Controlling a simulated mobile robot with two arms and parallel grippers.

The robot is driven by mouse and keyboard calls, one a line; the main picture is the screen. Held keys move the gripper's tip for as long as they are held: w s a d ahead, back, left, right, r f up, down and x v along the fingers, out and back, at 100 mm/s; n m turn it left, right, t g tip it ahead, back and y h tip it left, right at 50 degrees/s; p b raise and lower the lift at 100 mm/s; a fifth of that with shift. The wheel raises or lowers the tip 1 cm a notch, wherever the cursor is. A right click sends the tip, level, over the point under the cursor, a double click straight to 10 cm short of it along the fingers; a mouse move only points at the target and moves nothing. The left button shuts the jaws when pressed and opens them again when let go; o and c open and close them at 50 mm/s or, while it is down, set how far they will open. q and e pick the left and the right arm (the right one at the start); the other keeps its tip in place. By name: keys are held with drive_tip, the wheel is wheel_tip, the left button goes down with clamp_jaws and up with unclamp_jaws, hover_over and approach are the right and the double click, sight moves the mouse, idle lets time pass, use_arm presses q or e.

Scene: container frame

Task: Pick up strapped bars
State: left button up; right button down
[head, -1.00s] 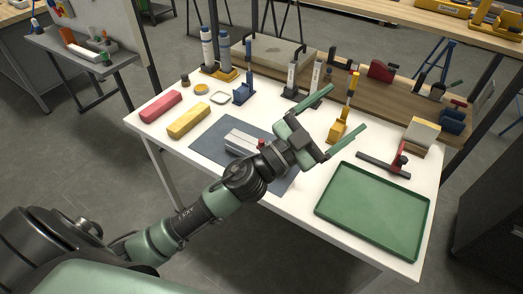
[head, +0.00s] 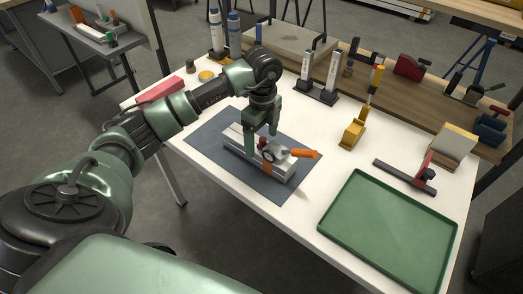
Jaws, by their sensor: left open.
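The strapped bars (head: 236,143) are pale grey metal bars lying side by side on a dark blue-grey mat (head: 205,132) on the white table. An orange strap (head: 268,168) with a dark round buckle and an orange handle (head: 302,154) sits around them; the handle sticks out to the right. My left gripper (head: 260,144) points down just over the bars, close to the buckle. Its green fingers are apart. The fingers hide part of the bars, and I cannot tell whether they touch them. My right gripper is not in view.
A green tray (head: 388,285) lies at the right front of the table. A red and black clamp (head: 408,178), a yellow tool holder (head: 352,134) and a black-based stand (head: 318,92) are behind. White table shows between mat and tray.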

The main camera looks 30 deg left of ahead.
sight(260, 151)
use_arm(q)
drive_tip(key=f, duration=0.3)
drive_tip(key=f+p, duration=0.1)
drive_tip(key=f, duration=0.2)
drive_tip(key=shift+a, duration=0.2)
drive_tip(key=shift+r, duration=0.2)
clamp_jaws()
